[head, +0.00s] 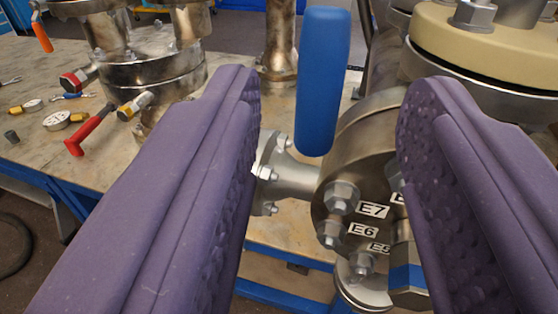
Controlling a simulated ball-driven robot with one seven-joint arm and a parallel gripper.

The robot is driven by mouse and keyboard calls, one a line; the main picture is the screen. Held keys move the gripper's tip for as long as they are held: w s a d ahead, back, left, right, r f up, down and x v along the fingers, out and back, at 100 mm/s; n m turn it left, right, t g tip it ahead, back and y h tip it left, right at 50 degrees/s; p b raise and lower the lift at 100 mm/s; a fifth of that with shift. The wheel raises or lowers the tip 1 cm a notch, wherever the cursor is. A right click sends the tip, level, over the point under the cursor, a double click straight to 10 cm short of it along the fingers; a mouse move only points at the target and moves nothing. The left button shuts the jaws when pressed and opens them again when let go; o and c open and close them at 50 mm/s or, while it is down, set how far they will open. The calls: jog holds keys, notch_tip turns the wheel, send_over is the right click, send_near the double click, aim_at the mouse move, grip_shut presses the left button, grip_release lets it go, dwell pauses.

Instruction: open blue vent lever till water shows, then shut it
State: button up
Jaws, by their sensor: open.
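The blue vent lever (322,85) stands upright in the middle of the head view, its handle pointing up. Its lower end is close to the top of a bolted metal flange (345,170) with labels such as E7 and E6. My gripper (325,110) is open, with its purple padded fingers to the left and right of the lever. I see gaps between the lever and both fingers in the picture. The depth between fingertips and lever is hard to judge. No water shows. The vent's outlet cannot be made out.
A large vessel with a cream ring (480,45) stands at the upper right. A flanged vessel (155,75) stands at the left on the worktable (30,165). A red-handled lever (90,130), a gauge (57,120) and other small items are near it. Bolts project from the flange.

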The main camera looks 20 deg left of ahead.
aim_at(325, 63)
jog(key=shift+w+a+f, duration=0.1)
jog(key=shift+w+f, duration=0.05)
jog(key=shift+w, duration=0.05)
jog(key=w+b, duration=0.1)
jog(key=w, duration=0.2)
jog(key=w+a, duration=0.1)
jog(key=w, duration=0.3)
jog(key=shift+a+b, duration=0.2)
jog(key=shift+b, duration=0.15)
grip_shut()
